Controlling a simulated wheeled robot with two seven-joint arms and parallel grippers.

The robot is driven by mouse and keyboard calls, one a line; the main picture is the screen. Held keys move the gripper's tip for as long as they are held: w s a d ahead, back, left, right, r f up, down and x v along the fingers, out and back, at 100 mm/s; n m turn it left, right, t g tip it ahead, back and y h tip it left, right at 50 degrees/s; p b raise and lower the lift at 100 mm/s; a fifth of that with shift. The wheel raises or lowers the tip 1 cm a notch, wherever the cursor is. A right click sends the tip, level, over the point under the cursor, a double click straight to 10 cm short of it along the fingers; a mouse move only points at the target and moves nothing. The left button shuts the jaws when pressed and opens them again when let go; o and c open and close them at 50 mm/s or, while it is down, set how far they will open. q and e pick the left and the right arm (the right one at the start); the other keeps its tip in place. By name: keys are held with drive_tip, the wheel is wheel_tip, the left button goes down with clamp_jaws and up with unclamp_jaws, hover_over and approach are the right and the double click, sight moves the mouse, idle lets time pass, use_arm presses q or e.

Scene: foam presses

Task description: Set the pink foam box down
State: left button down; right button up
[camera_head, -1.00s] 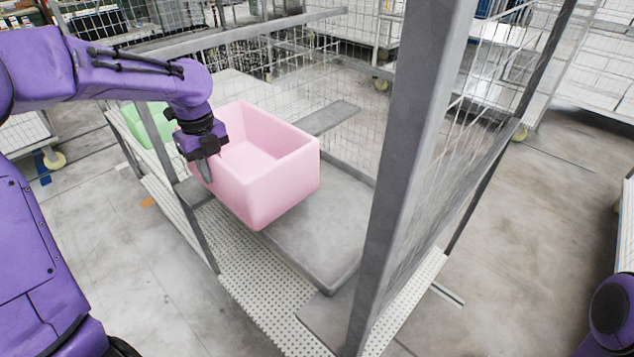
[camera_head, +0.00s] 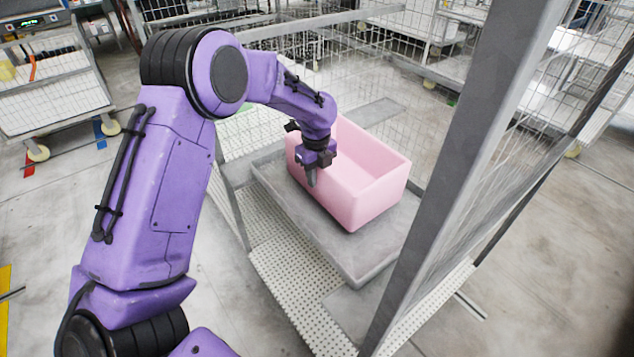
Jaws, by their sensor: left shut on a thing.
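The pink foam box (camera_head: 372,203) is an open-topped box inside a wire-mesh cage. It is upright and over the grey platform (camera_head: 352,262); it appears to rest on it, though its underside is hidden. My left gripper (camera_head: 312,178) is shut on the near left wall of the box, with one finger outside it. The other finger is hidden behind the wall. My right gripper is not in view.
A thick grey post (camera_head: 462,150) stands right of the box. Mesh panels enclose the back. A perforated white shelf (camera_head: 300,278) lies around the platform. A wire trolley (camera_head: 55,95) stands at left.

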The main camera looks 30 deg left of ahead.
use_arm(q)
drive_tip(key=f, duration=0.1)
drive_tip(key=f+p, duration=0.1)
drive_tip(key=f, duration=0.1)
drive_tip(key=shift+w+d, duration=0.1)
drive_tip(key=shift+w, duration=0.1)
drive_tip(key=shift+w+f, duration=0.1)
drive_tip(key=shift+f, duration=0.3)
drive_tip(key=c, duration=1)
unclamp_jaws()
